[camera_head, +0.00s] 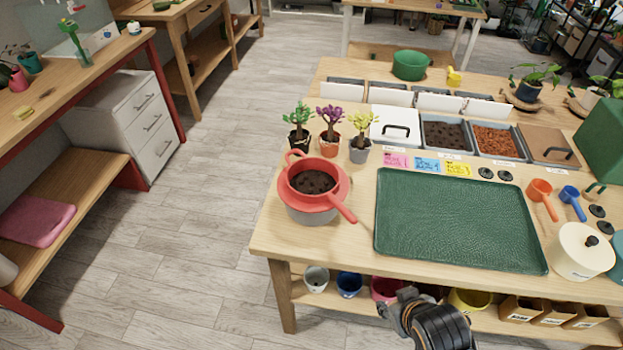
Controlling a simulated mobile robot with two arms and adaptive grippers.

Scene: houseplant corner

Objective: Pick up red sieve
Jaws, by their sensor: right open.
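The red sieve (335,171) sits on top of a grey pot or bowl (312,215) at the left end of the wooden table. Dark soil (313,182) shows inside the sieve. Its handle points to the lower right, and a small loop stands at its upper left. My right gripper (396,306) is low at the front edge of the table, below and to the right of the sieve, apart from it and empty. It is open, though its fingers are small in the view. My left gripper is not in view.
A green tray (455,262) lies to the right of the sieve. Three small potted plants (330,130) stand just behind it. Several pots (349,283) stand on the lower shelf.

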